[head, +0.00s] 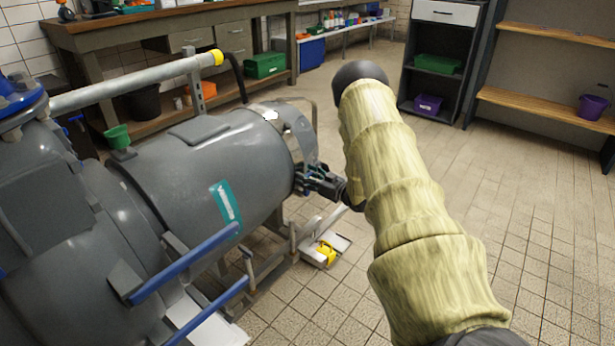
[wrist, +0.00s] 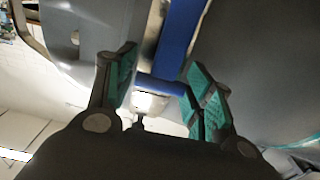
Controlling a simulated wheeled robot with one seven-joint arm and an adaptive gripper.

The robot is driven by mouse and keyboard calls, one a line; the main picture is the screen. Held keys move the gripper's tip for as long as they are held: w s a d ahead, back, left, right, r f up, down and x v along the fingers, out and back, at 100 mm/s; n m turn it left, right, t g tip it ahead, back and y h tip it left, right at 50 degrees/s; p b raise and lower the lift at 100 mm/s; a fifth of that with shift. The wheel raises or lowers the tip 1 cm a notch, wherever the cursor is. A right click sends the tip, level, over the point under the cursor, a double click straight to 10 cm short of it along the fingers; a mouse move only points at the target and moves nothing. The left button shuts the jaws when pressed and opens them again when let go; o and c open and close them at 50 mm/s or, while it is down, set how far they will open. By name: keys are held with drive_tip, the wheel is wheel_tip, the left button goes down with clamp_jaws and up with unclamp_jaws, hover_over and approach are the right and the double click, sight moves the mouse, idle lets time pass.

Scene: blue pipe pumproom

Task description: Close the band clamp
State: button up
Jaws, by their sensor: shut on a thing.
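A large grey tank (head: 205,165) lies on its side at the left of the head view. The band clamp (head: 292,128) appears as a grey band around its right end. My gripper (head: 308,179) is at the front side of that band. In the wrist view, the teal-padded fingers of my gripper (wrist: 160,80) are shut on a blue handle (wrist: 182,38), whose short crosspiece lies between them. A light metal part shows just below the crosspiece. In the head view my gripper and wrist hide the handle, and I cannot tell how far the band is closed.
Two blue bars (head: 185,262) stick out low on the tank's near side. A white tray with a yellow item (head: 326,252) lies on the floor below my gripper. A workbench (head: 150,25) and shelves (head: 545,95) stand behind. The tiled floor at right is clear.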

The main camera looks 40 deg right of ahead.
drive_tip(key=shift+s+p, duration=0.15)
drive_tip(key=shift+p, duration=0.2)
drive_tip(key=o, duration=1.5)
drive_tip(key=s, duration=0.4)
drive_tip(key=s+d, duration=0.1)
drive_tip(key=s, duration=0.3)
drive_tip(key=s+d, duration=0.1)
drive_tip(key=s, duration=0.2)
drive_tip(key=shift+s+f, duration=0.3)
drive_tip(key=shift+s, duration=0.1)
